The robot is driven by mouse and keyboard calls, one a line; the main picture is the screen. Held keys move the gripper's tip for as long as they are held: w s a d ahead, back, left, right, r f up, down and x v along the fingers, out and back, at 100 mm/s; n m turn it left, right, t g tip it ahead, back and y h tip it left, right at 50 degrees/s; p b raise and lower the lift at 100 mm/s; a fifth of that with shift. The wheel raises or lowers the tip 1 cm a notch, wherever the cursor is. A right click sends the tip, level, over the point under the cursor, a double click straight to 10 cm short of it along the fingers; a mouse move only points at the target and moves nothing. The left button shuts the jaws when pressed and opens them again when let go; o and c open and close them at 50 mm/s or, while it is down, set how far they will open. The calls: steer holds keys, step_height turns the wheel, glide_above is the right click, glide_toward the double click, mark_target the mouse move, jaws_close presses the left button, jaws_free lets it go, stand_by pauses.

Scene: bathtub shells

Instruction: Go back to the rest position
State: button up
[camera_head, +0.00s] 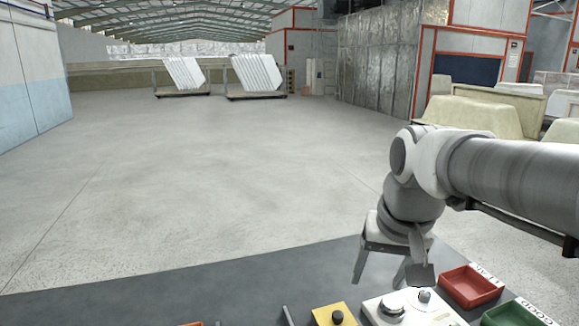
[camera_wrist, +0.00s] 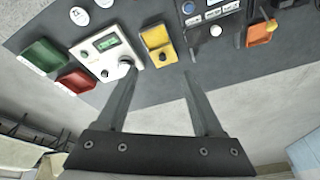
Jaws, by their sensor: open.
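My gripper (camera_head: 380,283) hangs from the arm at the right of the head view, over the far edge of the dark table (camera_head: 240,280). In the wrist view, my gripper (camera_wrist: 160,73) has its two fingers wide apart, with nothing between them. The fingertips point towards a white device with a display and knobs (camera_wrist: 106,50) and a yellow box (camera_wrist: 158,46). Whether the fingertips touch anything is hard to tell, but they look clear. No held object shows.
A red tray (camera_head: 468,288) and a green tray (camera_head: 512,314) sit at the table's right. An orange block (camera_wrist: 258,36) and a dark panel stand at the other side. Pale tub shells (camera_head: 475,116) are behind the arm. Open concrete floor (camera_head: 220,170) lies beyond the table.

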steer(key=s+f+n+t+p, duration=0.1)
steer(key=s+n+t, duration=0.1)
steer(key=s, duration=0.8)
steer(key=shift+s+f, duration=0.35)
steer(key=shift+s, duration=0.05)
steer(key=shift+d, duration=0.15)
stand_by(1.0)
